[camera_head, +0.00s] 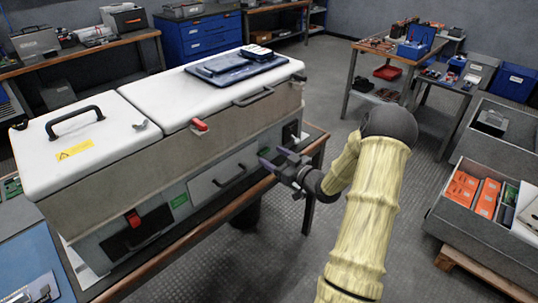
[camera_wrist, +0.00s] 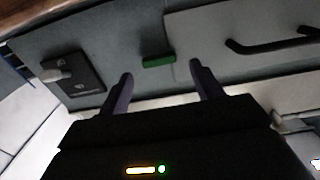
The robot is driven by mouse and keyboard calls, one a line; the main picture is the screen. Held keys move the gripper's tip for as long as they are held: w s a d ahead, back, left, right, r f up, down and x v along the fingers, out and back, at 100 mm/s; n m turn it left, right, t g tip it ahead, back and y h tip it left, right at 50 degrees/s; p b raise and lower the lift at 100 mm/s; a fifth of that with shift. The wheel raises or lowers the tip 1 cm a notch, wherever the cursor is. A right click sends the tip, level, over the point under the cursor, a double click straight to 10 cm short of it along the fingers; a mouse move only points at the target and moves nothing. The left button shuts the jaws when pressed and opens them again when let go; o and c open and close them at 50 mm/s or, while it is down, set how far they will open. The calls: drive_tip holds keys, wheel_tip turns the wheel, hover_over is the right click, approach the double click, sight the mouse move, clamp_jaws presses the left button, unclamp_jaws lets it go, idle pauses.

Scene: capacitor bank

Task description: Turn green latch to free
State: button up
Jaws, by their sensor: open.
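A green bar-shaped piece (camera_wrist: 158,60), which looks like the latch, lies on the grey cabinet front in the wrist view. It sits just beyond and between my fingertips, with no visible contact. My gripper (camera_wrist: 161,73) is open and empty, its two dark fingers spread apart. In the head view my gripper (camera_head: 273,158) is at the right part of the cabinet (camera_head: 215,165) front. A green patch (camera_head: 180,201) shows further left on that front; I cannot tell whether it is the same piece. The gripper hides part of the front there.
A black drawer handle (camera_head: 230,175) protrudes from the front, left of my gripper. A dark plate with a pale knob (camera_wrist: 80,73) is left of the green piece in the wrist view. Open floor (camera_head: 285,225) lies right of the bench.

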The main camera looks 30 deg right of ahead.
sight(264, 151)
drive_tip(key=shift+x, duration=1.35)
drive_tip(key=c, duration=1)
